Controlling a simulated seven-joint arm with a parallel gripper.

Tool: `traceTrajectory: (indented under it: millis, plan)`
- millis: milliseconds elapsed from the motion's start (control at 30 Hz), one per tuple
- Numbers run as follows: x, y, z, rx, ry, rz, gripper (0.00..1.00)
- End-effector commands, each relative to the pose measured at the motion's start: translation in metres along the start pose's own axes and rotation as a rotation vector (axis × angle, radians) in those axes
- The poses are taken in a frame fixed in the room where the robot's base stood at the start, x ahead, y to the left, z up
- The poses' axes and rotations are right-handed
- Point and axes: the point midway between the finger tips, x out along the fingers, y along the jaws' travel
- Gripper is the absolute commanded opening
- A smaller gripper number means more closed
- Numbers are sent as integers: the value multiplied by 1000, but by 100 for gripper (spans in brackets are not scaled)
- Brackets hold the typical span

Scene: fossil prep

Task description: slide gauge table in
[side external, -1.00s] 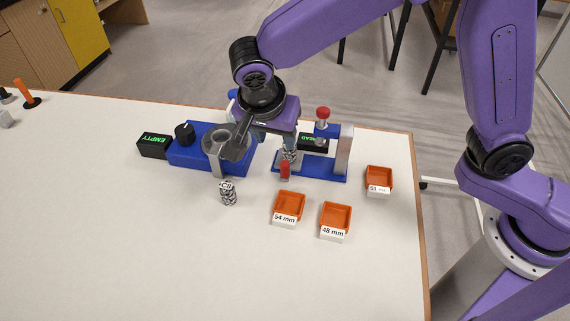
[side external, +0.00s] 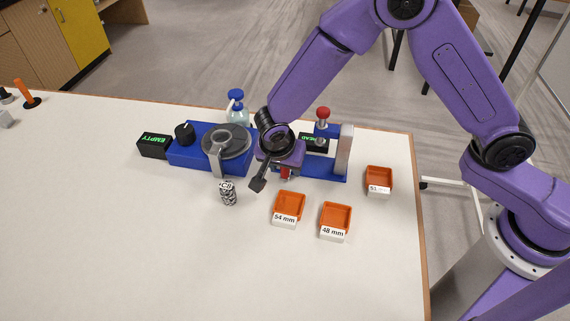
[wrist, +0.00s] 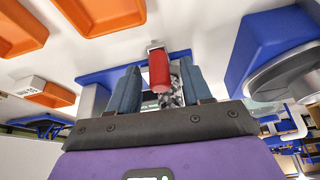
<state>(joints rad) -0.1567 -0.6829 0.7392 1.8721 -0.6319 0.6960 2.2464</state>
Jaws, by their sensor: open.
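The gauge is a blue base (side external: 325,172) with a grey post (side external: 344,150), a red-topped plunger (side external: 323,114) and a dark display (side external: 313,142). A red handle (side external: 285,173) is at its front left, partly hidden by my gripper (side external: 281,167). In the wrist view the red handle (wrist: 158,69) shows between the two blue-grey fingers of my gripper (wrist: 158,80), with gaps on both sides. A speckled piece (wrist: 173,95) shows just behind the handle, at the gauge table; my gripper hides it in the side view. My gripper is open.
A speckled cylinder (side external: 229,194) stands on the white table, left of my gripper. Orange trays marked 54 mm (side external: 289,205), 48 mm (side external: 336,217) and 51 mm (side external: 379,179) lie in front and right. A blue turntable device (side external: 205,151) and a pump bottle (side external: 237,108) are at left.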

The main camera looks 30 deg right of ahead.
Motion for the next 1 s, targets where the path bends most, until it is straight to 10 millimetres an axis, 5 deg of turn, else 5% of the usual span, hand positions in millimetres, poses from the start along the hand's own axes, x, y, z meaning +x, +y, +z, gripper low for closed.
traceTrajectory:
  millis: [300, 500, 767, 1000]
  plan:
    - [3, 0, 0, 0, -1, -1, 49]
    - [3, 0, 0, 0, -1, 0, 0]
    - [3, 8, -1, 1, 1, 0, 0]
    - [4, 46, -4, -2, 2, 0, 0]
